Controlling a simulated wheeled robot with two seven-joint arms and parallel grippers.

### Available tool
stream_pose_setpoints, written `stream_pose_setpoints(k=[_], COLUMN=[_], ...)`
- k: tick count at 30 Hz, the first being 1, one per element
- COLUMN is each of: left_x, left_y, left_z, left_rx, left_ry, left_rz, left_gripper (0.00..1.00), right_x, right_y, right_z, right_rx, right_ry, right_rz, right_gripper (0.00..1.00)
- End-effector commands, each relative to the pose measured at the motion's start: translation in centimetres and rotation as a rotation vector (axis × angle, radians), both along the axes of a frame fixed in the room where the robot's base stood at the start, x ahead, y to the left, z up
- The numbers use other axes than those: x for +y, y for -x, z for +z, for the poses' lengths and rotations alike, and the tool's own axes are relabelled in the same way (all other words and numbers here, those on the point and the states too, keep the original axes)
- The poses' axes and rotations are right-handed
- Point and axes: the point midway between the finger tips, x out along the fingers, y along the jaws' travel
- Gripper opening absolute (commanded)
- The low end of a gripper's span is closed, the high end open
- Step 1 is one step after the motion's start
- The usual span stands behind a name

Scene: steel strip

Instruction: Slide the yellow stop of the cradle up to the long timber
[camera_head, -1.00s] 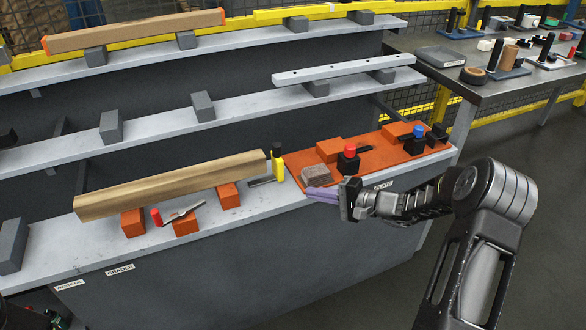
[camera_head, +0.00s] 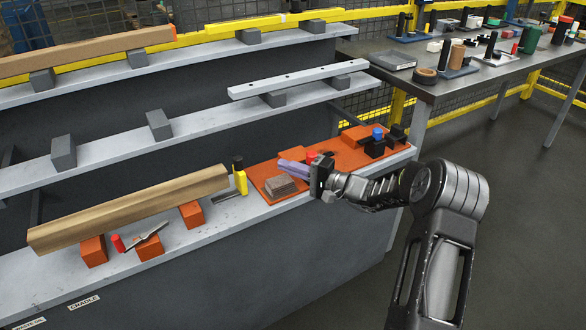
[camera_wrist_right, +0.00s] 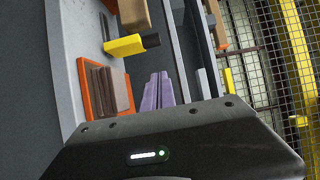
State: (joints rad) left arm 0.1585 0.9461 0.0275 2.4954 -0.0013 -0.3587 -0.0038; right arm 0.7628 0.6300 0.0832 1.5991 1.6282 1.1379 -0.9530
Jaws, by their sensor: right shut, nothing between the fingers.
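The long timber (camera_head: 130,208) lies on orange blocks of the cradle on the front shelf. The yellow stop (camera_head: 240,183) with a black knob stands upright by the timber's right end. A narrow gap seems to show between them, but I cannot tell its exact size. My right gripper (camera_head: 293,168) is shut and empty, its purple fingers above the orange plate, to the right of the stop and apart from it. In the right wrist view, the fingers (camera_wrist_right: 158,91) point toward the stop (camera_wrist_right: 124,46) and the timber's end (camera_wrist_right: 133,14). My left gripper is out of view.
A grey perforated bar (camera_head: 300,78) lies on the middle shelf. A metal table (camera_head: 440,85) stands right.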

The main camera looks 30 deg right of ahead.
Motion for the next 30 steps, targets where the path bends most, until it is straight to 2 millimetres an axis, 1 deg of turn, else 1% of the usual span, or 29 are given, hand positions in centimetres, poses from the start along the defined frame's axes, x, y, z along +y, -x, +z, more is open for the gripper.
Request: stream_pose_setpoints(k=[1, 9, 12, 15, 18, 30], left_x=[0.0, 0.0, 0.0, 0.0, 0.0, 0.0], left_y=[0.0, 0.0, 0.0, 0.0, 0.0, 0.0], left_z=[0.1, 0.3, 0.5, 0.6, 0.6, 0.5], left_rx=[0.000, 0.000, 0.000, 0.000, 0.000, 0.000], left_ry=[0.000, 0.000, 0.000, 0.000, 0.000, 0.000], left_rz=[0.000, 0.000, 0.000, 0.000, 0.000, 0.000], left_gripper=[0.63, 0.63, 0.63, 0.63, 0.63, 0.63], right_x=[0.7, 3.4, 5.1, 6.1, 6.8, 7.1], right_y=[-0.9, -5.6, -5.8, -6.1, -6.3, -6.3], right_z=[0.0, 0.0, 0.0, 0.0, 0.0, -0.1], right_rx=[0.001, 0.001, 0.002, 0.002, 0.002, 0.001], right_ry=[-0.001, -0.002, -0.002, -0.001, -0.001, 0.000], right_rz=[0.003, 0.003, 0.003, 0.001, 0.001, 0.000], right_gripper=[0.00, 0.00, 0.00, 0.00, 0.00, 0.00])
